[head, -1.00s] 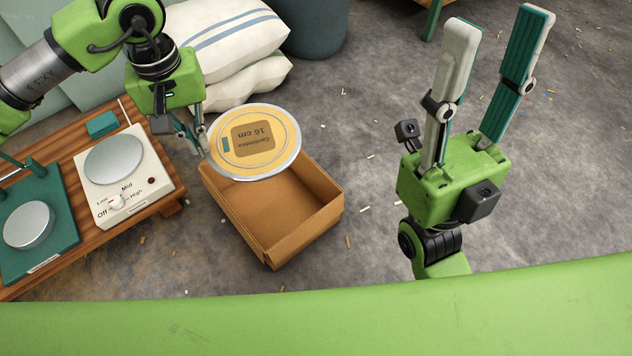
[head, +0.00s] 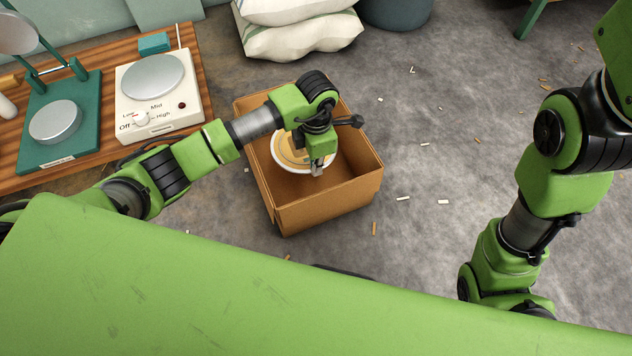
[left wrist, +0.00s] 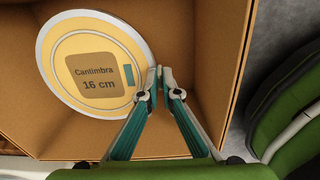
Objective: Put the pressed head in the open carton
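The pressed head (head: 286,153) is a round, pale yellow disc with a whitish rim, inside the open carton (head: 329,207), a brown box without a lid. In the left wrist view the disc (left wrist: 70,52) shows its label face with "16 cm", beside the carton's left wall. My left gripper (head: 317,171) reaches down into the carton. In the left wrist view its fingertips (left wrist: 162,74) are nearly together at the disc's right rim and look shut on it. Whether the disc touches the carton floor is unclear. My right gripper is out of view; only its arm shows.
A wooden bench (head: 22,152) at left bears a white hotplate (head: 160,115) with a knob and a green press (head: 60,140). White sacks (head: 300,35) lie behind the carton. The grey floor (head: 440,160) to the right is mostly clear, with small scraps.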

